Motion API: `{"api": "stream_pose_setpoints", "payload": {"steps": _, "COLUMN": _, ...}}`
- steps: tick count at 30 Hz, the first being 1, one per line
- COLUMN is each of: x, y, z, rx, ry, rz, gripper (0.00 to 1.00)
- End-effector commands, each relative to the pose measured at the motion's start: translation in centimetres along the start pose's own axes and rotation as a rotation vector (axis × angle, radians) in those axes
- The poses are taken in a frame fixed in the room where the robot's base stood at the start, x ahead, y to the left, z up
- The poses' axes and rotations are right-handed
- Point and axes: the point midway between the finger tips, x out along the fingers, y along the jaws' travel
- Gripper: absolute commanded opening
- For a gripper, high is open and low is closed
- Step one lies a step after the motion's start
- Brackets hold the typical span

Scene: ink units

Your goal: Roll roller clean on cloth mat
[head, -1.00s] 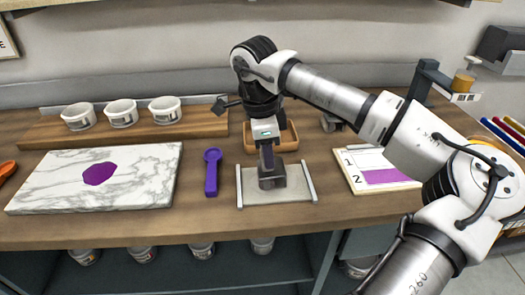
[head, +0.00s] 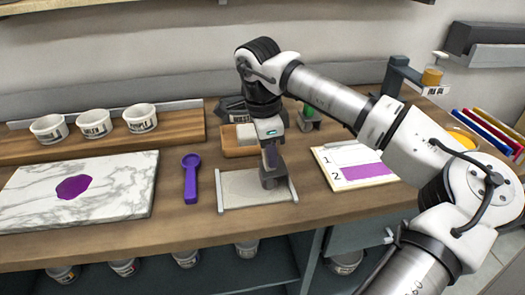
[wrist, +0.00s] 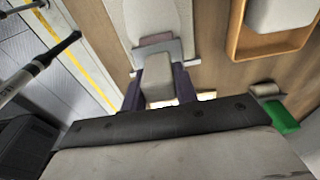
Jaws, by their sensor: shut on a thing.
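The pale cloth mat (head: 235,187), with grey bars along its left and right edges, lies flat near the front of the counter. My gripper (head: 273,183) points down over its right half, low at its surface. In the wrist view, my gripper (wrist: 159,88) is shut on a beige-grey block (wrist: 157,84), which I take to be the roller's handle. The roller's drum is not clear in either view, so I cannot tell whether it touches the mat.
A purple scoop (head: 190,180) lies left of the mat. Further left is a marble slab (head: 125,195) with purple ink (head: 74,187). A wooden tray (head: 232,153) with a white block stands behind the mat. A numbered print board (head: 335,155) lies to the right.

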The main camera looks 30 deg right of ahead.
Motion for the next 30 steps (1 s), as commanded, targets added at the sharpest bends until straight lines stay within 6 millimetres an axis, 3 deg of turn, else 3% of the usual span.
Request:
{"api": "stream_pose_setpoints", "payload": {"steps": 5, "x": -1.0, "y": 0.0, "z": -0.2, "rx": 0.0, "ry": 0.0, "rz": -0.001, "gripper": 0.06}}
{"api": "stream_pose_setpoints", "payload": {"steps": 18, "x": -6.0, "y": 0.0, "z": -0.8, "rx": -0.001, "ry": 0.0, "rz": 0.0, "gripper": 0.06}}
{"api": "stream_pose_setpoints", "payload": {"steps": 30, "x": -6.0, "y": 0.0, "z": -0.7, "rx": -0.001, "ry": 0.0, "rz": 0.0, "gripper": 0.06}}
